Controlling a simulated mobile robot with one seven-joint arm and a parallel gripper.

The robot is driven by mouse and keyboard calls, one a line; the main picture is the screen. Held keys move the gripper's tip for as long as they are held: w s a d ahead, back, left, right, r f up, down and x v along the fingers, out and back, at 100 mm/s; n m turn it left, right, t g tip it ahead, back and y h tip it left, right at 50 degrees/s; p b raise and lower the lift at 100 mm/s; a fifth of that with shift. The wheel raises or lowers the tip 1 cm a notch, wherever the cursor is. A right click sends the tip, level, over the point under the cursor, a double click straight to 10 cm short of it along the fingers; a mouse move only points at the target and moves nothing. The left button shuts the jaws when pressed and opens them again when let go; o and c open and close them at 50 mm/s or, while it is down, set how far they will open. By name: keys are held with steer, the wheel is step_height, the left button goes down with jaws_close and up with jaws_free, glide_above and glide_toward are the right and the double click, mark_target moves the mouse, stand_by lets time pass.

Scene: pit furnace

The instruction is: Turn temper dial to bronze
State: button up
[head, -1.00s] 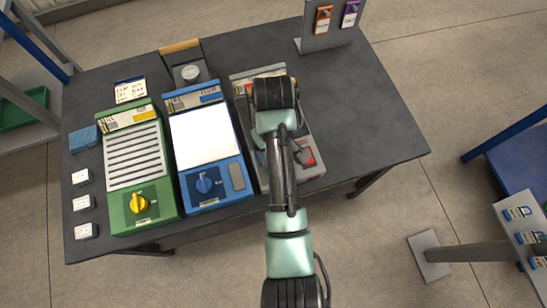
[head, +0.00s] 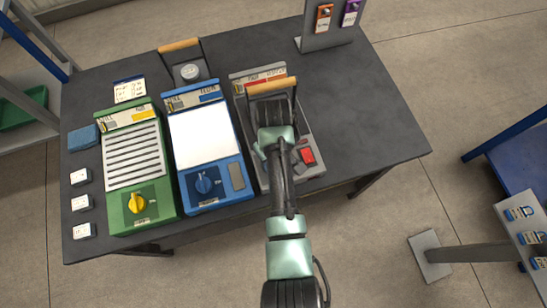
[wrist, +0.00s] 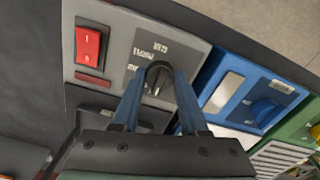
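The temper dial (wrist: 158,78) is a dark round knob with a pale mark, on the front panel of the grey unit. White lettering stands beside it in the wrist view, upside down and too small to read surely. My gripper (wrist: 159,72) has its two blue fingers on either side of the dial. Whether they press on it I cannot tell. In the head view the grey unit (head: 240,88) is the rightmost of three units, and my arm hides its dial and my fingertips.
A red switch (wrist: 88,47) sits beside the dial on the same panel. The blue unit (head: 212,150) with a blue knob and the green unit (head: 137,165) with a yellow knob stand to the left. The right part of the dark table (head: 375,125) is clear.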

jaws_close()
steer(key=shift+r+m+p, duration=0.1)
steer(key=shift+m+p, duration=0.2)
steer(key=m+p, duration=0.1)
steer(key=m, duration=0.1)
steer(key=shift+r+m+p, duration=0.1)
steer(key=shift+m+p, duration=0.2)
steer(key=shift+p, duration=0.05)
steer(key=m+p, duration=0.2)
steer(key=m, duration=0.2)
steer(key=shift+m, duration=0.3)
steer(key=m+p, duration=0.1)
steer(key=m, duration=0.3)
steer(key=shift+m, duration=0.3)
steer(key=shift+m+p, duration=0.5)
steer(key=shift+m, duration=1.1)
steer(key=shift+w, duration=0.1)
